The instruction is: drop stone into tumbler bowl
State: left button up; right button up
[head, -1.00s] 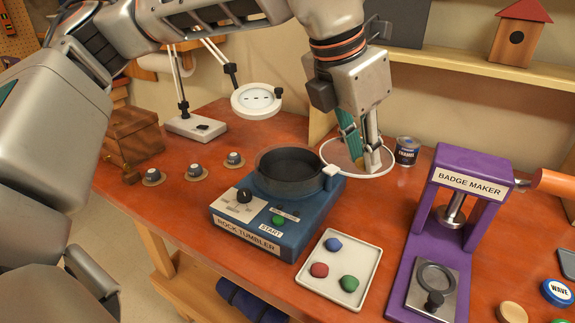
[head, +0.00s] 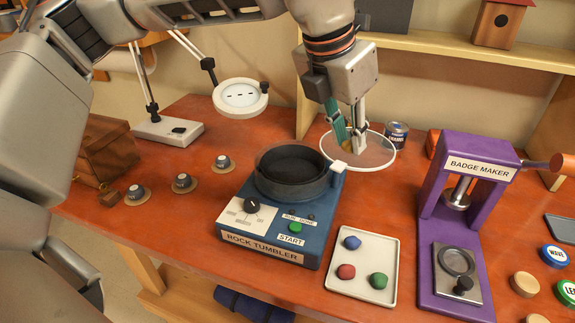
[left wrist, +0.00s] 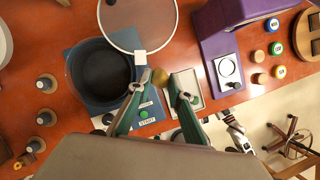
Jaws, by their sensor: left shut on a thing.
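The rock tumbler (head: 262,240) is a blue box with an open dark bowl (head: 258,166), also seen in the left wrist view (left wrist: 72,78). Its clear round lid (head: 380,157) is swung open to the right on a white hinge. My left gripper (left wrist: 160,85) is shut on a small ochre stone (left wrist: 160,76), right of the bowl.
A white tray (head: 345,293) with blue, red and green stones lies right of the tumbler. A purple badge maker (head: 432,203) stands further right. A magnifier lamp (head: 240,98) is behind left, several small knobbed pieces (head: 222,163) are left, and a paint can (head: 397,133) is behind.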

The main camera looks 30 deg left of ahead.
aim_at(286, 172)
jog(key=j+z, duration=0.15)
jog(key=j, duration=0.35)
jog(key=k+j+z, duration=0.2)
jog(key=j, duration=0.3)
jog(key=k+j+z, duration=0.15)
jog(key=j, duration=0.35)
jog(key=i, duration=0.05)
